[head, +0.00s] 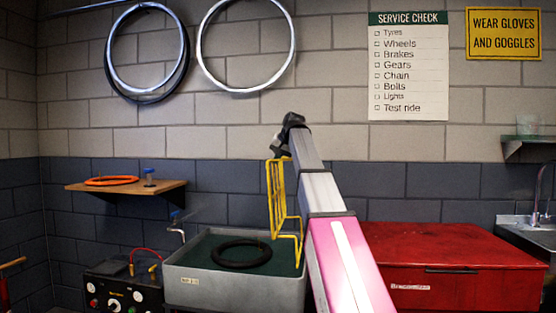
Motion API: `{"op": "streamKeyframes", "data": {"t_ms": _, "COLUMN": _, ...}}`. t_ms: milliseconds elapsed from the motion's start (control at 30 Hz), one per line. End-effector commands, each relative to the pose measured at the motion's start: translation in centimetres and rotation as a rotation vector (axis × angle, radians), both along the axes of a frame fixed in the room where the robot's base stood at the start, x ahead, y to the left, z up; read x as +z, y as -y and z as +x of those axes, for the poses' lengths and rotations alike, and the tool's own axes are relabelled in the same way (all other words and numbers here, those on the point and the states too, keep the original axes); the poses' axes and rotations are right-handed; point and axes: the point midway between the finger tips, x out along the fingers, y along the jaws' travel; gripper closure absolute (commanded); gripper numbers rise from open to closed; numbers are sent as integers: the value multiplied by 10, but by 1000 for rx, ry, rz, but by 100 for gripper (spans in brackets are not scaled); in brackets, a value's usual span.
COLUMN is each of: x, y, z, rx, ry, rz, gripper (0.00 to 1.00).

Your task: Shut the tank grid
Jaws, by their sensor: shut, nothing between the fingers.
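The yellow tank grid (271,200) stands raised, nearly upright, at the right side of the grey tank (235,293). The tank's top is open, and dark green water or lining shows inside with a black ring like a tyre tube (240,265). My arm reaches up from the lower right, in front of part of the grid. My gripper (277,150) is shut and empty, close to the grid's top edge. I cannot tell whether it touches the grid. The grid's lower right part is partly hidden by my arm.
A red cabinet (455,285) stands to the right, with a sink (535,228) beyond it. A black control box (122,290) stands left of the tank. A wooden shelf (125,186) holds an orange ring (111,181). A tap (177,226) rises behind the tank.

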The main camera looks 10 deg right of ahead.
Motion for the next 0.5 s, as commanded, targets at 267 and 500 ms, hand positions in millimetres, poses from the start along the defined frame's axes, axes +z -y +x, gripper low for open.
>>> {"op": "streamKeyframes", "data": {"t_ms": 267, "x": -10, "y": -39, "z": 13, "rx": 5, "ry": -27, "rz": -83, "gripper": 100}}
{"op": "streamKeyframes", "data": {"t_ms": 500, "x": -32, "y": -95, "z": 32, "rx": 6, "ry": -72, "rz": -217, "gripper": 100}}
